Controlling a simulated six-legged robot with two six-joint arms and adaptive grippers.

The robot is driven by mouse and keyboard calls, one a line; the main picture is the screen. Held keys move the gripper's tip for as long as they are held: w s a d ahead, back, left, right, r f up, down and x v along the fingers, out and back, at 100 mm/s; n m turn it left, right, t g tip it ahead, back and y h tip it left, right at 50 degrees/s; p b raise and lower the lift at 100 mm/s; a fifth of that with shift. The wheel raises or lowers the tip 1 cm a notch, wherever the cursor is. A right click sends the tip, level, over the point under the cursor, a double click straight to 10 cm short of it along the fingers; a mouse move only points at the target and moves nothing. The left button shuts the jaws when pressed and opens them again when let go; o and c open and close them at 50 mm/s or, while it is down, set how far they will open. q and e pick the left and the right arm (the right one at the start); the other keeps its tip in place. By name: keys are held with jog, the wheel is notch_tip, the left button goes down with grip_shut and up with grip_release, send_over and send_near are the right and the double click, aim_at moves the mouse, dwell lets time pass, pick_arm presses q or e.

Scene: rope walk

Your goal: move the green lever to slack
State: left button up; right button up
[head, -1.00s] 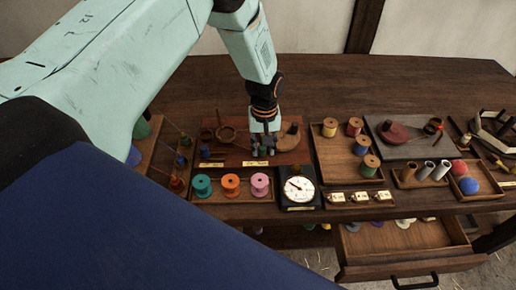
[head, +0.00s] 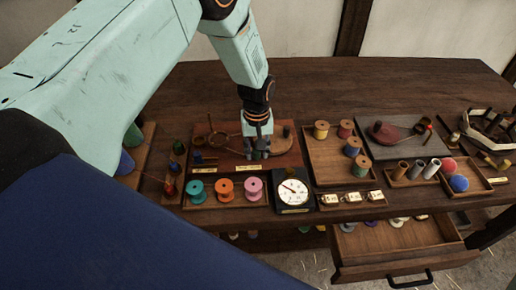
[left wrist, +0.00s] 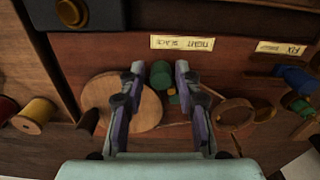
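The green lever's knob (left wrist: 160,75) shows in the left wrist view as a dark green cylinder on the reddish-brown board (left wrist: 100,50). My left gripper (left wrist: 160,70) is open, with one fingertip on each side of the knob and a small gap on both sides. In the head view the left gripper (head: 258,150) is over the front part of the board, and its fingers hide most of the knob. An upside-down paper label (left wrist: 182,43) lies beside the knob; its wording looks like tight and slack. My right gripper is not in view.
A round wooden disc (left wrist: 135,105) and a wooden ring (left wrist: 235,113) flank the lever. A white dial (head: 293,192) stands in front of the board, beside a tray of three spools (head: 224,190). A spool tray (head: 325,165) is to the right. The table's back is clear.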

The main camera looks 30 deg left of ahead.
pick_arm(q)
jog(key=shift+r+p, duration=2.8)
jog(key=shift+r, duration=0.65)
jog(key=shift+f, duration=0.1)
